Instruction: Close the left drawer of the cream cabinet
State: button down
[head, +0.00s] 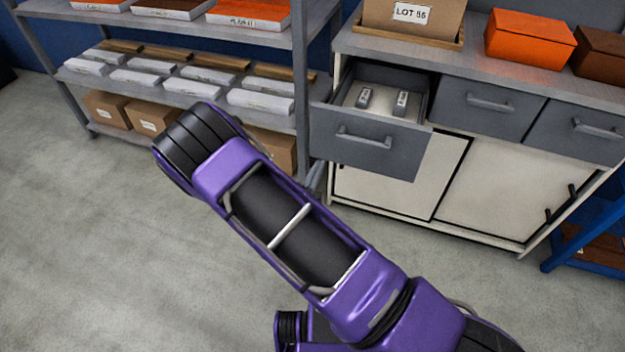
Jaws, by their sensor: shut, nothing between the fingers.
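The cream cabinet (395,186) stands at the right in the head view, with grey drawers along its top and cream door panels below. Its left drawer (365,143) is pulled well out, and its grey front with a bar handle (364,137) faces me. Two small grey labelled blocks (382,99) lie inside it. The middle drawer (490,106) and the right drawer (577,132) are shut. My purple arm crosses the foreground, left of and below the open drawer. I cannot make out my gripper; the arm appears to hide it.
A grey shelf rack (304,70) with boxes and white packs stands close to the left of the open drawer. A box marked LOT 86 (413,17) and an orange box (528,40) sit on the cabinet top. A blue frame (590,230) is at the right. Floor at left is clear.

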aim_at(330, 143)
jog(key=x, duration=0.7)
jog(key=shift+w+b, duration=0.2)
jog(key=shift+b, duration=0.15)
jog(key=shift+d, duration=0.1)
